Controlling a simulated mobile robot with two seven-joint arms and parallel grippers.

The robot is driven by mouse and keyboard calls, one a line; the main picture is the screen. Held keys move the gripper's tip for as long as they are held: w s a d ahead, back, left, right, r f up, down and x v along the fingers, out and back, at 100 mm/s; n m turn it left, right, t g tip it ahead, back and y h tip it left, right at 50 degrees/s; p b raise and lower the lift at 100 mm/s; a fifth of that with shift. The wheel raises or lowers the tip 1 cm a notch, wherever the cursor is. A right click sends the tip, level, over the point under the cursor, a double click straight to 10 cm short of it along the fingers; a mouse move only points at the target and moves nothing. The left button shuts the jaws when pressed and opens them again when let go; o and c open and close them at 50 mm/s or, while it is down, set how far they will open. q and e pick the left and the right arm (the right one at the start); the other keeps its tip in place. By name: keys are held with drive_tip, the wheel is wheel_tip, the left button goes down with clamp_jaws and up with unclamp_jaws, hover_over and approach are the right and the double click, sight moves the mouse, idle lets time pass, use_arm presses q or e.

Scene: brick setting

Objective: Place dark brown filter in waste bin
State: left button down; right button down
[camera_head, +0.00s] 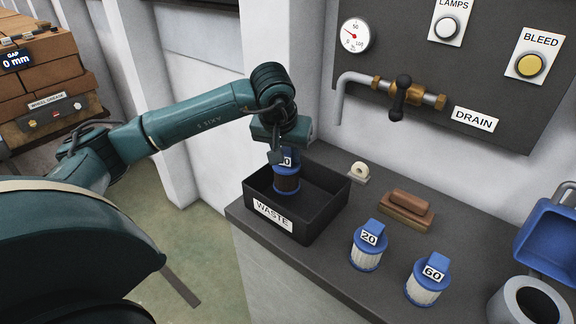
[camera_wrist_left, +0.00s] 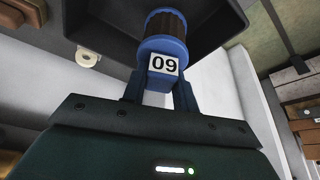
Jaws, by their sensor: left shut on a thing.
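The dark brown filter (camera_head: 287,184) has blue ends and a numbered blue top, and hangs upright inside the outline of the black waste bin (camera_head: 318,221). In the left wrist view the filter (camera_wrist_left: 164,26) shows its brown body and a tag reading 09. My left gripper (camera_head: 282,152) is shut on the filter's blue top, above the bin. The bin also shows in the left wrist view (camera_wrist_left: 105,22) behind the filter. I cannot tell whether the filter touches the bin floor. My right gripper is not in view.
Two white filters with blue tops, marked 20 (camera_head: 368,255) and 60 (camera_head: 424,288), stand on the dark counter right of the bin. A brown block (camera_head: 407,208) and a pale ring (camera_head: 358,171) lie behind them. A drain valve (camera_head: 400,95) is on the wall panel.

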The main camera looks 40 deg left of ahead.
sight(287, 165)
use_arm(q)
wheel_tip(287, 165, down, 3)
drive_tip(key=shift+f, duration=0.3)
drive_tip(key=shift+f, duration=0.1)
drive_tip(key=c, duration=1.6)
unclamp_jaws()
drive_tip(key=shift+f, duration=0.15)
drive_tip(key=o, duration=0.5)
